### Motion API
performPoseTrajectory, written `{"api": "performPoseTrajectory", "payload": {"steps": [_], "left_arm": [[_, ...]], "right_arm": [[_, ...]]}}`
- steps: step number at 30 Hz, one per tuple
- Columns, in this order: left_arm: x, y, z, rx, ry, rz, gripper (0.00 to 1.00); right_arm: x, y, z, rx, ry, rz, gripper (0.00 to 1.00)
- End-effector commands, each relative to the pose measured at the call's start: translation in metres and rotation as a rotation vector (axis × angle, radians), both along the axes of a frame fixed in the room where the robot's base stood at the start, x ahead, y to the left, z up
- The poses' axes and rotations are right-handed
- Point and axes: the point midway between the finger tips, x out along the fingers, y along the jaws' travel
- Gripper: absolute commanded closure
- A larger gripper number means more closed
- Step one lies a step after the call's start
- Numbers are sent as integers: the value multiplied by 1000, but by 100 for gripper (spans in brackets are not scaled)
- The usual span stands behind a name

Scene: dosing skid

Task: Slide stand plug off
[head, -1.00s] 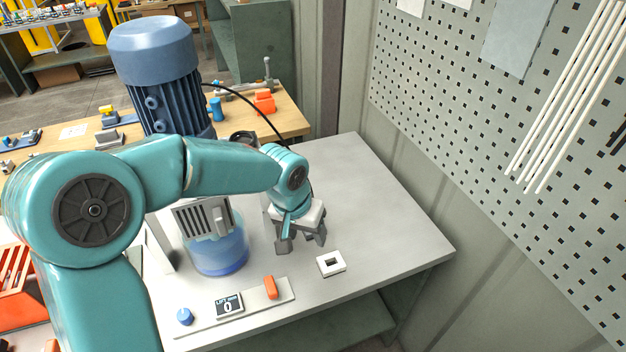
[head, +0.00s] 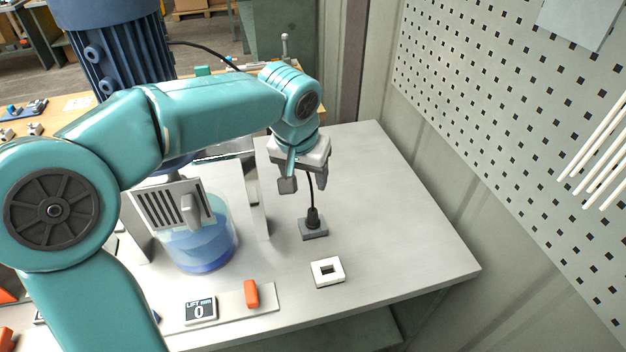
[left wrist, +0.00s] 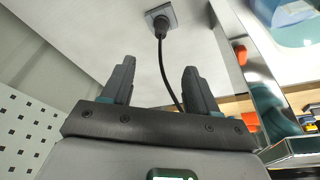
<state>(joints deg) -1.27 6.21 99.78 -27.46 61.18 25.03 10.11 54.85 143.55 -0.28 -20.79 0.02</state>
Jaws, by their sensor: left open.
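A black plug (head: 313,218) with a cable rising from it sits upright on a small dark square stand (head: 314,232) on the grey bench. The plug also shows in the left wrist view (left wrist: 160,27), on its square stand (left wrist: 153,15), beyond the fingers. My left gripper (head: 305,187) is open and empty, above and just behind the plug. Its two fingers (left wrist: 156,75) are spread apart, and the cable runs between and behind them. They do not touch the plug. My right gripper is not in view.
A white square block with a dark opening (head: 327,272) lies in front of the stand. An orange switch (head: 252,293) and a display reading 0 (head: 200,310) sit at the front. A blue liquid vessel (head: 205,240) stands left. The bench's right side is clear.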

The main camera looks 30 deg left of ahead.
Motion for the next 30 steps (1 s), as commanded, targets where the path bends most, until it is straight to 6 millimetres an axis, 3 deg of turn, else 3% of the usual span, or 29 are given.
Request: {"api": "performPoseTrajectory", "payload": {"steps": [8, 21, 30], "left_arm": [[-3, 2, -24, 0, 5, 2, 41], [22, 10, -116, -2, 7, 1, 41], [37, 13, -157, -1, 4, 0, 41]], "right_arm": [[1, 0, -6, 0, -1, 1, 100], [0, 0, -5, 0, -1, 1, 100], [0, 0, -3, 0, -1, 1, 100]]}}
